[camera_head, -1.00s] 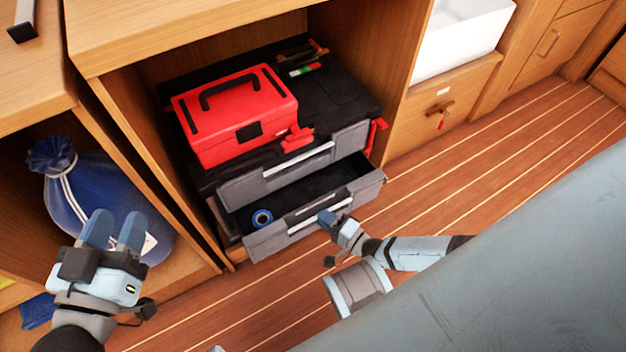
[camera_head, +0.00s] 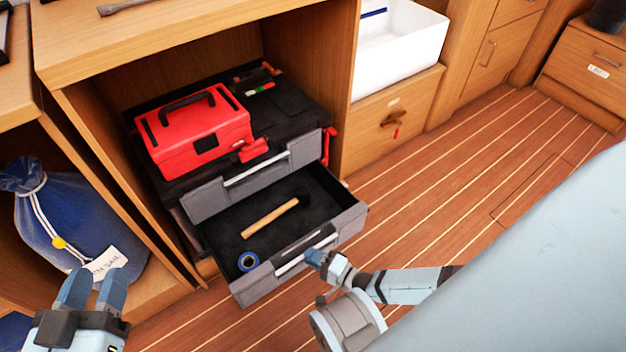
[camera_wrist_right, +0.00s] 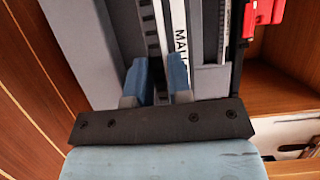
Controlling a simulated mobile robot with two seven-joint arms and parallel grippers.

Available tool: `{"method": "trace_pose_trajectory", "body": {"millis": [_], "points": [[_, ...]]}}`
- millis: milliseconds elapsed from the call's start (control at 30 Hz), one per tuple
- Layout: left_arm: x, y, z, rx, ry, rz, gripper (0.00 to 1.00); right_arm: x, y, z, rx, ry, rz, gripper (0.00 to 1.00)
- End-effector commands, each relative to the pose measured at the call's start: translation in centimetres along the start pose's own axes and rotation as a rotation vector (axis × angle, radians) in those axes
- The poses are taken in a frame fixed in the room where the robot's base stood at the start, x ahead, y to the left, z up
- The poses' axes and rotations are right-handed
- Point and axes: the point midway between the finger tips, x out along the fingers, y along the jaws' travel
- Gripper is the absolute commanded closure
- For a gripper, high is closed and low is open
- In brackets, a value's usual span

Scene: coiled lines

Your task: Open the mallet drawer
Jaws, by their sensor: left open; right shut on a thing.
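The mallet drawer (camera_head: 240,289) is the lower drawer of a black and grey tool chest, pulled well out. Inside lie a mallet with a wooden handle (camera_head: 270,217) and dark head, and a roll of blue tape (camera_head: 248,261). My right gripper (camera_head: 314,257) is shut on the drawer's front handle at its right part. In the right wrist view its blue fingers (camera_wrist_right: 158,80) close on the handle strip beside a white label (camera_wrist_right: 181,35) reading "MAL", the rest hidden. My left gripper (camera_head: 92,290) is open and empty at lower left, in front of a blue bag.
The upper drawer (camera_head: 215,195) is shut, and a red toolbox (camera_head: 195,130) sits on the chest. A blue sail bag (camera_head: 75,225) fills the left cubby. A white bin (camera_head: 400,50) stands on a cabinet with a key. The plank floor (camera_head: 440,190) at right is clear.

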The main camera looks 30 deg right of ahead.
Motion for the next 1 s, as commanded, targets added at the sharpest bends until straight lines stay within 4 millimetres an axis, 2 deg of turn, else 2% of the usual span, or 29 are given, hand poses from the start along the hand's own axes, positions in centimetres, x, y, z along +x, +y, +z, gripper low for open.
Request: {"method": "trace_pose_trajectory", "body": {"millis": [233, 267, 367, 667, 767, 933, 967, 1000], "points": [[0.0, 0.0, -0.1, -0.002, 0.003, -0.002, 0.57, 0.0, 0.0, 0.0, 0.0, 0.001, 0.0, 1.0], [0.1, 0.0, -0.1, -0.003, 0.004, -0.002, 0.57, 0.0, 0.0, 0.0, 0.0, 0.001, 0.0, 0.79], [0.1, 0.0, -0.2, -0.007, 0.006, -0.004, 0.57, 0.0, 0.0, 0.0, 0.0, 0.001, 0.0, 0.56], [0.2, 0.1, -0.4, -0.014, 0.01, -0.006, 0.57, 0.0, -0.1, 0.0, 0.0, 0.001, 0.0, 0.55], [0.1, 0.1, -0.8, -0.022, 0.006, -0.002, 0.57, 0.0, -1.0, -0.1, 0.0, 0.001, 0.0, 0.55], [-0.2, 0.6, -1.6, -0.083, -0.03, 0.008, 0.57, 0.0, -4.3, 0.0, 0.0, 0.001, -0.004, 0.53], [-0.5, 1.0, -1.0, -0.122, -0.057, 0.005, 0.57, 0.0, -5.2, 0.0, 0.0, 0.001, -0.005, 0.45], [-0.8, 1.6, -0.3, -0.177, -0.092, 0.0, 0.57, 0.1, -6.3, -0.1, 0.0, 0.001, -0.008, 0.3]]}}
